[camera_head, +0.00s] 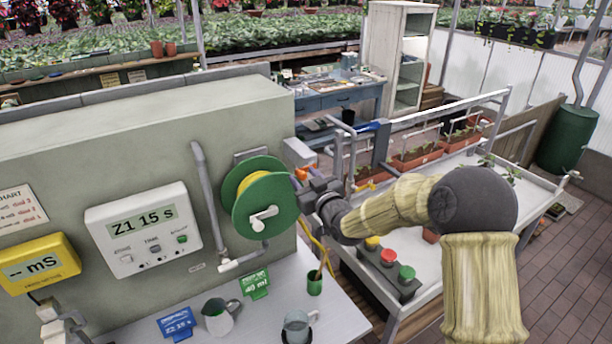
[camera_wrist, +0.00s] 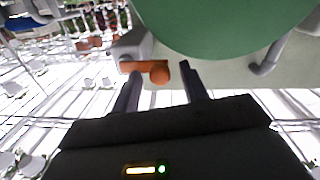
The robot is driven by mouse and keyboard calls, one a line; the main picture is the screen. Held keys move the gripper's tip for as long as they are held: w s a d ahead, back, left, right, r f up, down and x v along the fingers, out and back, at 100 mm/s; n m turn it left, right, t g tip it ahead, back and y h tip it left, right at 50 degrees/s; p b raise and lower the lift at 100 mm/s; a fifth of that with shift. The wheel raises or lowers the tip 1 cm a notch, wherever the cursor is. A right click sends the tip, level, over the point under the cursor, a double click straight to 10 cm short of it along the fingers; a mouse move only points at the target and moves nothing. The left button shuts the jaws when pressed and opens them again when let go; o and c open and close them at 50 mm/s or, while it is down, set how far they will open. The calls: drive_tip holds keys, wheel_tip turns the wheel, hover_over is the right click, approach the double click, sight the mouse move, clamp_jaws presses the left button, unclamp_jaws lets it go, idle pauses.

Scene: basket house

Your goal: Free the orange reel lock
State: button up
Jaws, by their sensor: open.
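The orange reel lock (camera_head: 301,172) is a small lever on a grey block, just right of the green hose reel (camera_head: 285,207) on the wall. My gripper (camera_head: 308,180) is close to the lock at the reel's right side. In the wrist view my gripper (camera_wrist: 158,82) is open, with its fingers on either side of the lock's knob end. I cannot tell whether a finger touches it.
A yellow hose (camera_head: 318,250) hangs below the reel. A counter (camera_head: 255,315) with a jug (camera_head: 218,318), a cup (camera_head: 297,327) and a green pot (camera_head: 314,284) stands below. A button box (camera_head: 388,268) with red, yellow and green buttons sits under my arm.

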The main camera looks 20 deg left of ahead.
clamp_jaws()
drive_tip(key=shift+r+m+b, duration=0.1)
drive_tip(key=shift+m+b, duration=0.2)
drive_tip(key=shift+b, duration=0.1)
drive_tip(key=w+d+r+m+b, duration=0.2)
drive_tip(key=m+b, duration=0.1)
drive_tip(key=m, duration=0.5)
drive_tip(key=w+d+r+m+g+b, duration=0.1)
drive_tip(key=w+r+m+b, duration=0.1)
drive_tip(key=m, duration=0.6)
drive_tip(key=shift+d+r+m+b, duration=0.35)
drive_tip(key=shift+r+m+b, duration=0.05)
drive_tip(key=shift+b, duration=0.1)
drive_tip(key=shift+w, duration=0.1)
